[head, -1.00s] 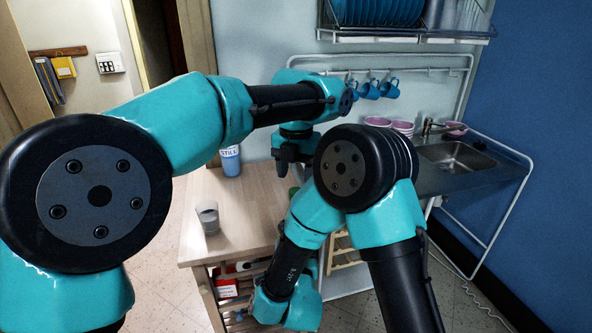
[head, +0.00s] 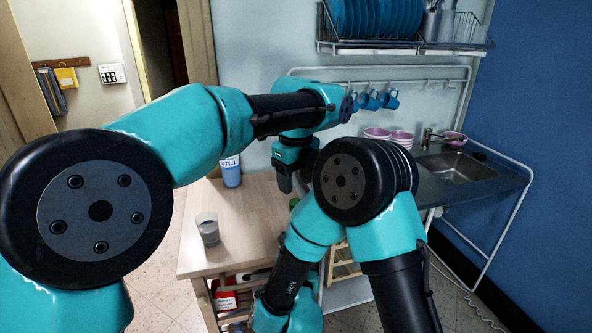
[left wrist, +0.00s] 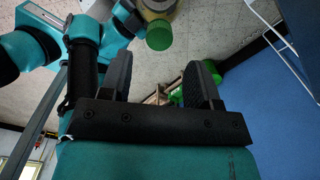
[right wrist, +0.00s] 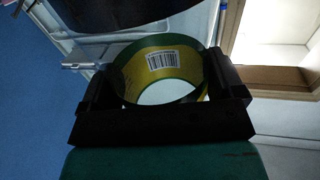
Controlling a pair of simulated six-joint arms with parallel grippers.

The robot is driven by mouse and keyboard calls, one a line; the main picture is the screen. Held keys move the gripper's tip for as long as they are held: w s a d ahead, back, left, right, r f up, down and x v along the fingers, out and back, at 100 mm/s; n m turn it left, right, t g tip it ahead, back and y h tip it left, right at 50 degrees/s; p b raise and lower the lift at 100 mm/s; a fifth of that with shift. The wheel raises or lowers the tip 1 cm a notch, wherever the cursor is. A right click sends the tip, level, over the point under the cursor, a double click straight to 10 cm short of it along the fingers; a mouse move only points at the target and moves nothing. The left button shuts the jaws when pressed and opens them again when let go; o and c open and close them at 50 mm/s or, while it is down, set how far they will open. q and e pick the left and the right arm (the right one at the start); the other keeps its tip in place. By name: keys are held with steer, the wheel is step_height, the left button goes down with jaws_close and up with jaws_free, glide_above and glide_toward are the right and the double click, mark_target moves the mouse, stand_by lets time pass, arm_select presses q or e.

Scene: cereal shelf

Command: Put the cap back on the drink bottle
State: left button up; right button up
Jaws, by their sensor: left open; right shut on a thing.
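My right gripper (right wrist: 160,78) is shut on the drink bottle (right wrist: 185,65), a round yellow and green body with a barcode label. In the head view my right arm hides that gripper and bottle. In the left wrist view a green cylindrical end (left wrist: 159,35) joins a yellowish body beyond the fingers; I cannot tell if it is the cap. Another green thing (left wrist: 177,96) shows between the fingers, partly hidden.
A blue STILL bottle (head: 231,172) and a grey cup (head: 208,229) stand on the wooden table (head: 245,215). A small green thing (head: 293,203) shows at its right, partly hidden by my arm. Blue mugs (head: 370,101) hang behind, left of the sink (head: 455,168).

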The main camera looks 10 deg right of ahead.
arm_select(q)
steer(key=n, duration=0.4)
steer(key=shift+r, duration=0.2)
steer(key=n, duration=0.4)
steer(key=shift+r, duration=0.15)
steer(key=n, duration=0.4)
steer(key=shift+r, duration=0.1)
steer(key=n, duration=0.4)
steer(key=shift+r, duration=0.15)
steer(key=n, duration=0.4)
steer(key=shift+r, duration=0.15)
steer(key=n, duration=0.4)
steer(key=shift+r, duration=0.15)
steer(key=n, duration=0.6)
steer(key=shift+r+n, duration=0.25)
steer(key=shift+n, duration=0.15)
steer(key=shift+f, duration=0.1)
